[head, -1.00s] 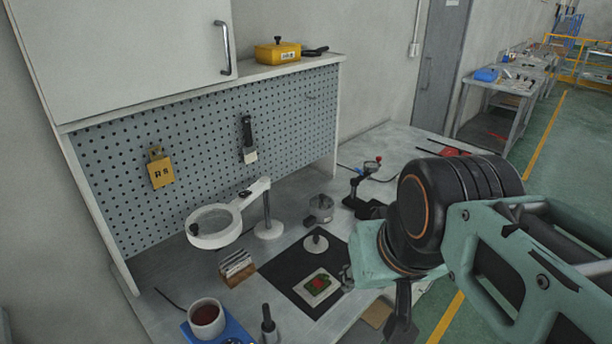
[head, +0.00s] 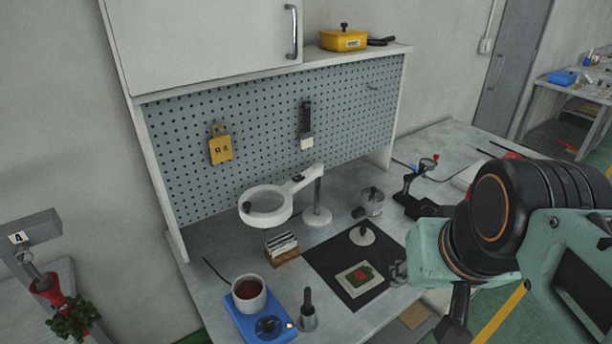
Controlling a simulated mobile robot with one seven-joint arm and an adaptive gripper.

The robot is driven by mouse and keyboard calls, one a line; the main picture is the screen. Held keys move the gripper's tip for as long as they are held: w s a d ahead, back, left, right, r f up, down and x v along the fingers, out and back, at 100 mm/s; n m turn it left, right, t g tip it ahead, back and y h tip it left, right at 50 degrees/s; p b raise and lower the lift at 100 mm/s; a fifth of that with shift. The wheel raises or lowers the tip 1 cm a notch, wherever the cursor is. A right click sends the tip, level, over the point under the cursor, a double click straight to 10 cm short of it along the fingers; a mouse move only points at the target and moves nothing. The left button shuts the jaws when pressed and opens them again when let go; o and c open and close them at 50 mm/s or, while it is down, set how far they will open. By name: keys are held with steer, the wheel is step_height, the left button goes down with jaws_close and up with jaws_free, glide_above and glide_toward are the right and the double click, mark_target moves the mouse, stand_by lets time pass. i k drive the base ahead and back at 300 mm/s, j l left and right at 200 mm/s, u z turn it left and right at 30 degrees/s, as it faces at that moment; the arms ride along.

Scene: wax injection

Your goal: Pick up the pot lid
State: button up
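A white round lid with a dark knob (head: 363,236) lies on the black mat (head: 325,262), towards its back edge. An open white pot with dark red contents (head: 249,294) stands on a blue hot plate (head: 243,322) at the front left of the bench. My gripper (head: 399,273) shows only as a small grey part at the mat's right edge, to the right of and nearer than the lid. My arm hides most of it, so its opening and any contents cannot be seen.
A framed red and green piece (head: 357,279) lies on the mat. A ring magnifier (head: 265,206), card holder (head: 283,249), dark-handled tool (head: 308,312) and clear container (head: 371,200) stand around it.

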mark_target(361, 236)
steer(key=i+l, duration=0.3)
steer(key=l, duration=0.15)
steer(key=i+l, duration=0.25)
steer(key=l, duration=0.15)
steer(key=i+l, duration=0.3)
steer(key=l, duration=0.15)
steer(key=k+l+z, duration=0.15)
steer(key=l, duration=0.35)
steer(key=l+z, duration=0.15)
steer(key=l, duration=0.35)
steer(key=i+j+u, duration=0.25)
steer(key=i+j, duration=0.2)
steer(key=j, duration=0.1)
